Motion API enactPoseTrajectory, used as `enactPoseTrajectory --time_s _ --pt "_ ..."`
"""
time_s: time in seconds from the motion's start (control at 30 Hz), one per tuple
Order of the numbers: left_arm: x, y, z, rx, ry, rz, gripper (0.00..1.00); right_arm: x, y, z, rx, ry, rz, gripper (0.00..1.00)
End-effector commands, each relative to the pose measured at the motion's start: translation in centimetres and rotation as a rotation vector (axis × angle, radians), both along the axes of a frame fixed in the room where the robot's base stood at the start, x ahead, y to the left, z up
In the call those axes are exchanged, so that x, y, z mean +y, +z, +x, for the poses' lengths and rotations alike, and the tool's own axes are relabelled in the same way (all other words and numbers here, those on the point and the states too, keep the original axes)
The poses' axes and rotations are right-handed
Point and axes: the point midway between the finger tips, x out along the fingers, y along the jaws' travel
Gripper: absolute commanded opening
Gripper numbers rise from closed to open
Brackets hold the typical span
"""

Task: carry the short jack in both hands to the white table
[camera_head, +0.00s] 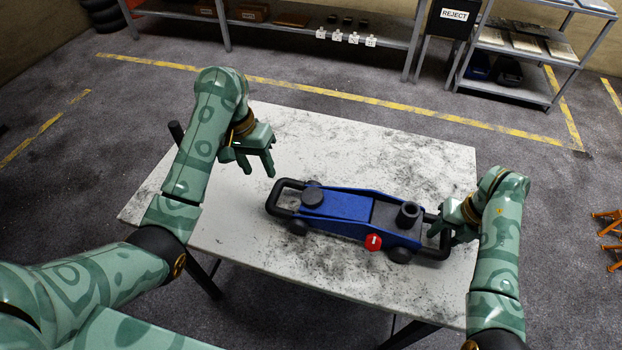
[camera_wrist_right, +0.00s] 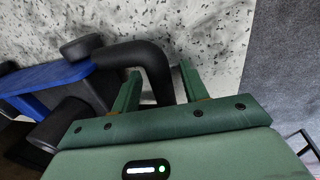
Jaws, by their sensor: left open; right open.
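My right gripper (camera_head: 434,228) is open at the jack's right handle. In the right wrist view, the black handle (camera_wrist_right: 155,65) runs down between the open fingers of my right gripper (camera_wrist_right: 158,85); its lower part is hidden.
A long grey shelf (camera_head: 290,32), a REJECT bin (camera_head: 452,18) and a shelf rack (camera_head: 510,88) stand behind. Orange stands (camera_head: 608,225) are on the right floor. The table is bare around the jack.

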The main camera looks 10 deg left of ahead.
Motion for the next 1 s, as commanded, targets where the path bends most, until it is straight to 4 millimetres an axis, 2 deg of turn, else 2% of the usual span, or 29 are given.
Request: enactPoseTrajectory --time_s 0.17,0.4,0.53,0.7,1.0 --pt "0.0 0.1 0.0 0.001 -0.001 0.000 0.44 -0.6 2.4 0.1 -0.005 -0.002 -0.004 0.44" --pt "0.0 0.1 0.0 0.001 -0.001 0.000 0.44 -1.8 8.0 0.1 -0.005 -0.001 -0.007 0.44" --pt "0.0 0.1 0.0 0.001 -0.001 0.000 0.44 -2.3 10.2 0.1 -0.005 0.000 -0.007 0.44" --pt "0.0 0.1 0.0 0.001 -0.001 0.000 0.44 -2.3 11.5 0.1 -0.003 -0.001 -0.002 0.44" --pt "0.0 0.1 0.0 0.001 -0.001 0.000 0.44 -2.3 11.6 0.0 -0.001 0.001 -0.001 0.44"
